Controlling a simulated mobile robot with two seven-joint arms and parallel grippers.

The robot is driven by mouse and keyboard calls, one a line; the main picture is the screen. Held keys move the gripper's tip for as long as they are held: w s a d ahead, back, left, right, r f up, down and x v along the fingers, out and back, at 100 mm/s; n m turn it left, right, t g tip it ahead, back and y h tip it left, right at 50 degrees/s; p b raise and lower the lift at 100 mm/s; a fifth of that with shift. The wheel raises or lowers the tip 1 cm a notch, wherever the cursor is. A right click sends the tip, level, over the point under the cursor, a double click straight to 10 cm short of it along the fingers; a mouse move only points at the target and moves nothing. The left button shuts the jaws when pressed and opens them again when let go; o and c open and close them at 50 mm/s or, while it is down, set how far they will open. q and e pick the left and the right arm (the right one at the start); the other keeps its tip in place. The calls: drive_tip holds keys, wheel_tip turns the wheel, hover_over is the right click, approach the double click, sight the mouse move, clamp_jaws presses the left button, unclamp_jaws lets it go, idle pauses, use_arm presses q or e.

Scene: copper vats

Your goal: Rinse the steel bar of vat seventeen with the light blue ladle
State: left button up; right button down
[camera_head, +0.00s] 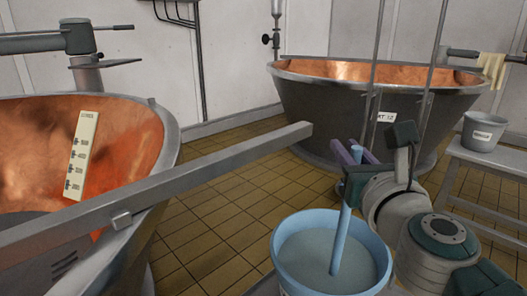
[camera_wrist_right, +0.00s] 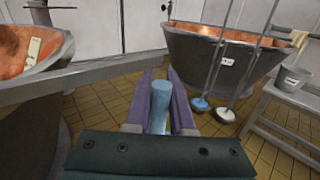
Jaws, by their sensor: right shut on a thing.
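The light blue ladle's handle (camera_head: 342,235) stands nearly upright in a light blue bucket (camera_head: 282,262) of greyish liquid; its lower end is hidden. My right gripper (camera_head: 352,152) is shut on the handle above the bucket, with the handle top between its purple fingers in the right wrist view (camera_wrist_right: 159,105). A steel bar (camera_head: 205,168) runs across the near copper vat (camera_head: 165,150) at left and juts past its rim, its end to the left of my right gripper. The bar also shows in the wrist view (camera_wrist_right: 95,76). No number shows on this vat. My left gripper is out of view.
A second copper vat (camera_head: 320,105) stands behind, its label partly hidden. Two poles rise before it, with a blue head (camera_wrist_right: 200,104) and a white head (camera_wrist_right: 225,115) near the floor. A grey bucket (camera_head: 483,132) sits on a bench (camera_head: 490,165) at right. Tiled floor lies between.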

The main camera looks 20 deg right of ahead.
wheel_tip(320, 180, up, 18)
drive_tip(key=p, duration=1.6)
drive_tip(key=shift+r+p, duration=0.15)
drive_tip(key=shift+p, duration=0.2)
wheel_tip(320, 180, down, 21)
drive_tip(key=b, duration=2)
drive_tip(key=shift+r, duration=0.2)
